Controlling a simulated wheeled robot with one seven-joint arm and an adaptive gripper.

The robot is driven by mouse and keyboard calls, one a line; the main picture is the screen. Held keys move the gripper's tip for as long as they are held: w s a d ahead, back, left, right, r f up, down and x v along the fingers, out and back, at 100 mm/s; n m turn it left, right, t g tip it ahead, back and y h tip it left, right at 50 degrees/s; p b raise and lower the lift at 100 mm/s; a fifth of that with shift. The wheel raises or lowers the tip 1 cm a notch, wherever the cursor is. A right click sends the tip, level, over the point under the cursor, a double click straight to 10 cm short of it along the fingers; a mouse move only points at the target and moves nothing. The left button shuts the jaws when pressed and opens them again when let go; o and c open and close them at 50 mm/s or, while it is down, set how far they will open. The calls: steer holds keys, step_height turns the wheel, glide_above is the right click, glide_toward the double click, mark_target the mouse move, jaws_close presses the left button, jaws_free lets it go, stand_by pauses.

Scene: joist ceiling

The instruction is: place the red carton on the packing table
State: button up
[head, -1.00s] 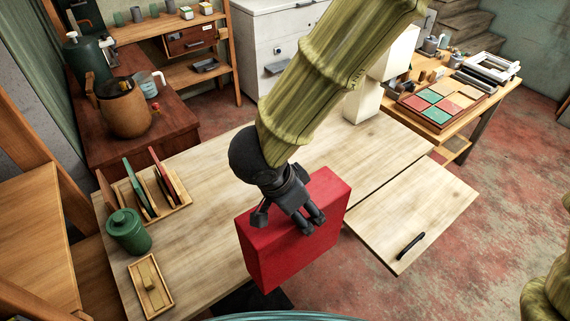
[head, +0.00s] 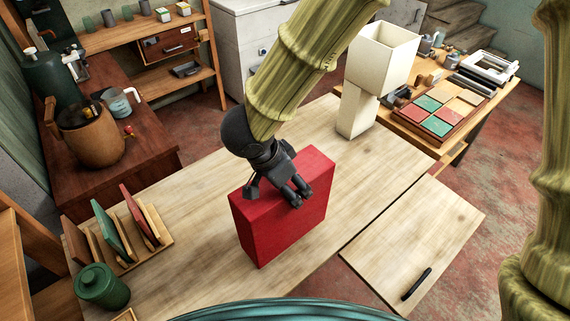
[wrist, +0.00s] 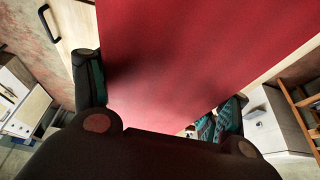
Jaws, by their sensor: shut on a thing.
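The red carton (head: 285,214) is a flat, upright box over the middle of the light wooden packing table (head: 210,192) in the head view. My gripper (head: 297,194) is shut on the carton's upper part, with dark fingers on its face. In the wrist view the red carton (wrist: 195,55) fills the middle between the two fingers (wrist: 160,100). I cannot tell whether the carton's bottom edge touches the tabletop. The carton hides the table behind it.
A green canister (head: 102,287) and a rack of upright boards (head: 122,240) stand at the table's left end. A cream box-like lamp (head: 358,112) stands at the far right. A lower leaf with a black handle (head: 416,284) adjoins the right side. The tabletop around the carton is clear.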

steer(key=w+f+p, duration=0.3)
steer(key=w+f, duration=0.1)
steer(key=w, duration=0.7)
steer(key=shift+d+f+p, duration=0.2)
steer(key=shift+f+p, duration=0.05)
steer(key=shift+p, duration=0.1)
steer(key=shift+f, duration=0.15)
steer(key=o, duration=2)
steer(key=shift+w, duration=0.1)
steer(key=shift+o, duration=0.2)
steer(key=b+v, duration=0.2)
steer(key=v, duration=1)
